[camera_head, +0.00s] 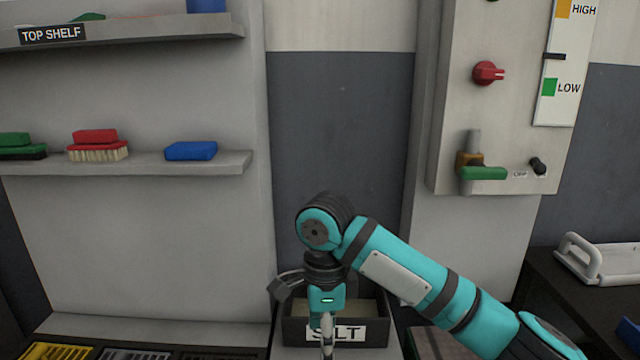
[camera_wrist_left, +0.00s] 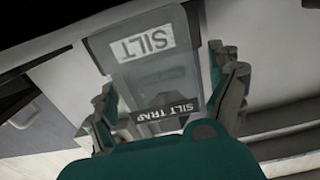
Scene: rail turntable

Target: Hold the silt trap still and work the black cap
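In the left wrist view a grey, see-through silt trap (camera_wrist_left: 160,78) with a dark "SILT TRAP" label lies between the spread fingers of my left gripper (camera_wrist_left: 170,85). Whether the fingers touch its sides I cannot tell. The left gripper is not in the head view. In the head view my right arm comes in from the right, and its gripper (camera_head: 326,325) points down in front of the dark bin labelled SILT (camera_head: 375,310). Its fingertips are too unclear to tell open from shut. I cannot make out a black cap on the trap.
A wall panel (camera_head: 500,120) carries a red knob (camera_head: 487,73), a green-handled valve (camera_head: 484,173) and a small black knob (camera_head: 538,166). Shelves at left hold brushes and a blue block (camera_head: 191,150). A white handled tray (camera_head: 605,262) is at right.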

